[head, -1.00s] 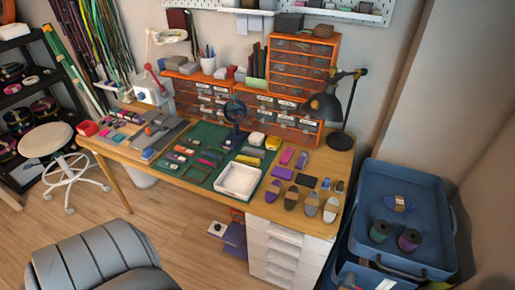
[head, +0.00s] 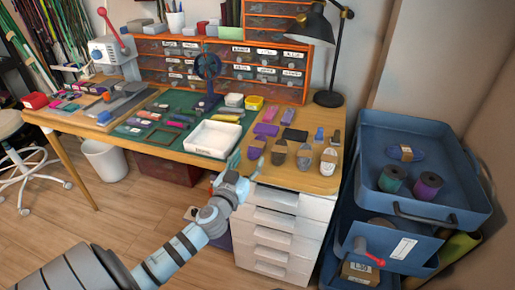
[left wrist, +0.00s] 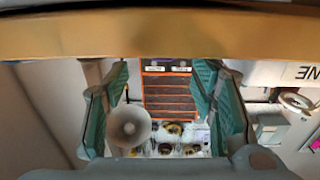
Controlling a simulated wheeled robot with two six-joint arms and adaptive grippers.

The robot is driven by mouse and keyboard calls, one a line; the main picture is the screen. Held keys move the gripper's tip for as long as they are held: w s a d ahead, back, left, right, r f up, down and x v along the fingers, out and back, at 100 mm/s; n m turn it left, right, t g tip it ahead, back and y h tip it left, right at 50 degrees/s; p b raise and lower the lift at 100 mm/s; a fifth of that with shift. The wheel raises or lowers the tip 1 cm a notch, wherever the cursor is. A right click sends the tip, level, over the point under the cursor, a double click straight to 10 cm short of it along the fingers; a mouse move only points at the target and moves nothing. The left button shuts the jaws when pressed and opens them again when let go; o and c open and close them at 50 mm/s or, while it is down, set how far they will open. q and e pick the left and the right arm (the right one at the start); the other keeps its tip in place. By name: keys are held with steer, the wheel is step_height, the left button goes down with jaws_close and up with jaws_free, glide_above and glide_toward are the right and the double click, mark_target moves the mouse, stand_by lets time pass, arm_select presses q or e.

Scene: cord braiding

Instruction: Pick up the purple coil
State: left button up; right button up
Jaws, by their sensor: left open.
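Purple pieces lie on the desk's right part in the head view: a flat purple one (head: 266,129) and a narrow upright-lying one (head: 287,116). I cannot tell whether either is the coil. A purple spool (head: 427,186) stands in the blue cart's top tray. My left gripper (head: 246,163) is open and empty, at the desk's front edge between the white tray and the grey shuttle-like pieces, short of the purple pieces. In the left wrist view its two teal-padded fingers (left wrist: 161,90) are wide apart with nothing between them. My right gripper is not in view.
A white tray (head: 212,138) is left of the gripper. White drawers (head: 280,225) stand below it. Grey pieces (head: 279,153) lie to its right. A black lamp (head: 315,28) stands behind. The blue cart (head: 445,205) also holds a green spool (head: 391,179) and a blue coil (head: 406,153).

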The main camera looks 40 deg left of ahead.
mark_target(254, 148)
arm_select(q)
steer(key=x, duration=0.6)
steer(key=shift+w+a+f, duration=0.15)
steer(key=shift+w+a, duration=0.1)
steer(key=shift+s, duration=0.1)
steer(key=c, duration=1)
